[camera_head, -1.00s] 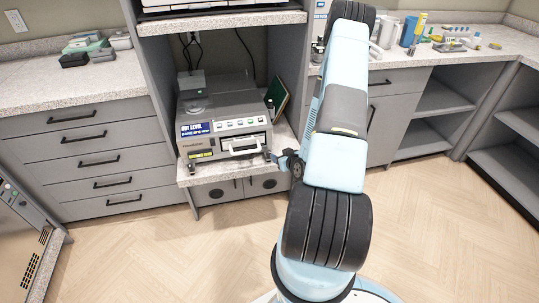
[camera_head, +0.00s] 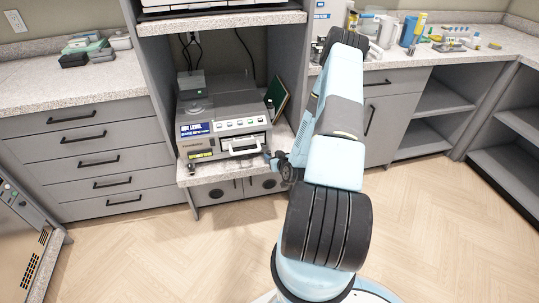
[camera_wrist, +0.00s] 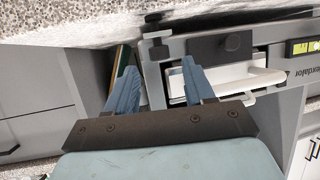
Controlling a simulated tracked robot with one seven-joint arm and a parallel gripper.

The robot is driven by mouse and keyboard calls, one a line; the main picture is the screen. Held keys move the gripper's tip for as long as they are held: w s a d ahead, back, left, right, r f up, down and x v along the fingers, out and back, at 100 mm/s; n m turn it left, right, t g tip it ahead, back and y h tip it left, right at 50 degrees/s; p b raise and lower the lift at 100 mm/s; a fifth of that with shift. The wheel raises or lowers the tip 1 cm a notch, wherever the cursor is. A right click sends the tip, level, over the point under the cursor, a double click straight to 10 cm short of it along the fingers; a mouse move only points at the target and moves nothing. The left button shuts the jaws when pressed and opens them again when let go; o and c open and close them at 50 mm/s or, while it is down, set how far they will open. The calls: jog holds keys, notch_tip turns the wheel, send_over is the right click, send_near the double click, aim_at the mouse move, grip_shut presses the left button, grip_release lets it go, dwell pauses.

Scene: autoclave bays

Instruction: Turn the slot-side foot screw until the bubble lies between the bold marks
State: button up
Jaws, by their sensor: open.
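The grey benchtop machine (camera_head: 222,115) stands on a speckled shelf, its blue sign (camera_head: 194,130) reading NOT LEVEL. A yellow-green level strip (camera_head: 201,155) is at its front left; it also shows in the wrist view (camera_wrist: 303,47), bubble too small to read. One foot screw (camera_head: 191,168) is at the front left corner. The other foot screw (camera_wrist: 155,18), on the side of the white-handled slot (camera_wrist: 235,82), shows in the upside-down wrist view. My gripper (camera_wrist: 158,63) is open and empty, fingers pointing at that corner. Contact with the screw cannot be told.
The shelf (camera_head: 222,172) juts out under the machine, with cabinet doors below. A green book or board (camera_head: 278,95) leans at the machine's right. Drawers (camera_head: 90,140) stand left and a cluttered counter (camera_head: 465,62) right. The floor in front is clear.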

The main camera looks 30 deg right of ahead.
aim_at(269, 153)
jog(key=shift+x, duration=2.15)
jog(key=shift+c, duration=0.5)
jog(key=shift+a, duration=0.1)
grip_shut()
